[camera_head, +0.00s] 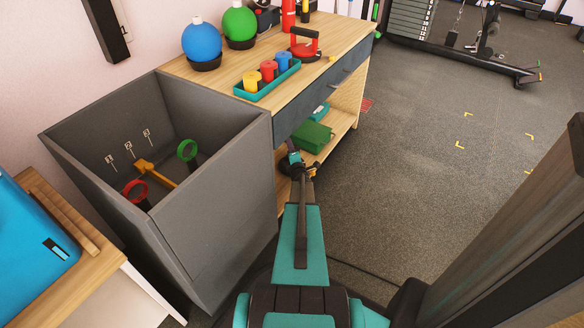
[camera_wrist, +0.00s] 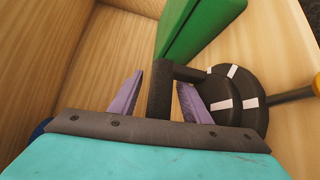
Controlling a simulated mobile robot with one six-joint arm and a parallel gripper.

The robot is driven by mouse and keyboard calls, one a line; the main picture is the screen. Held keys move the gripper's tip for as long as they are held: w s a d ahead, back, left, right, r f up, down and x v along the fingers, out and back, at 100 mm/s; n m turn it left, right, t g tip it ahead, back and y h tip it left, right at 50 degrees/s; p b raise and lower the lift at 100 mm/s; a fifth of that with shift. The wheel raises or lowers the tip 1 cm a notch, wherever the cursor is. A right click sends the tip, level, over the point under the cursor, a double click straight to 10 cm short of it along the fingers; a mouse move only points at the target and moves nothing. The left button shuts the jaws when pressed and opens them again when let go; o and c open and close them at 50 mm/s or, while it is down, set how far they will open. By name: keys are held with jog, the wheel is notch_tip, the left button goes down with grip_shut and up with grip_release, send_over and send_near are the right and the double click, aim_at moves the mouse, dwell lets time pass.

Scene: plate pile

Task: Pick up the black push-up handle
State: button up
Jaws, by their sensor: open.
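The black push-up handle (camera_wrist: 242,88) is in the wrist view on the wooden shelf, with a round base marked by white strips. Its grip bar stands between my gripper's two purple fingers. My gripper (camera_wrist: 160,80) is open around the bar, with a finger on each side; I cannot tell whether either touches it. The lower end of the bar is hidden behind my gripper's body. In the head view, my gripper (camera_head: 297,162) reaches into the shelf under the workbench, and the handle is hard to make out there.
A green case (camera_wrist: 200,28) lies just beyond the handle. Wooden walls enclose the shelf. In the head view, a red push-up handle (camera_head: 304,43) stands on the bench (camera_head: 345,38), and a grey bin (camera_head: 215,205) is left of my arm.

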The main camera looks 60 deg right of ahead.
jog(key=shift+c, duration=0.4)
grip_shut()
jog(key=shift+w+a, duration=0.1)
dwell(1.0)
jog(key=shift+r, duration=0.15)
